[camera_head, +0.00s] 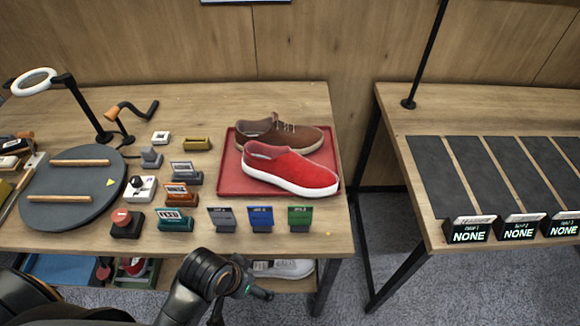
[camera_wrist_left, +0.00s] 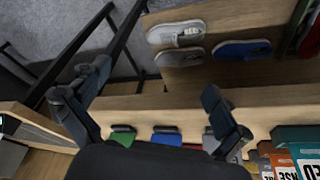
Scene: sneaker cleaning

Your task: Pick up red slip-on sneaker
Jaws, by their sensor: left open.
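The red slip-on sneaker (camera_head: 295,170) with a white sole lies on the red tray (camera_head: 228,180) at the right end of the left table, toe to the right. A brown laced shoe (camera_head: 258,134) lies just behind it on the same tray. My left gripper (camera_head: 255,278) is in front of the table's front edge, nearer than the sneaker and well apart from it. In the left wrist view its fingers (camera_wrist_left: 153,87) are spread with nothing between them. The red sneaker is not visible in that view. My right gripper is not in view.
Grey, blue and green card holders (camera_head: 300,218) stand along the front edge before the tray. Left are small blocks, a round dark mat (camera_head: 75,185) and a ring lamp (camera_head: 35,82). Grey shoes (camera_wrist_left: 177,34) and a blue shoe (camera_wrist_left: 242,49) sit on the lower shelf. A gap separates the right table (camera_head: 400,125).

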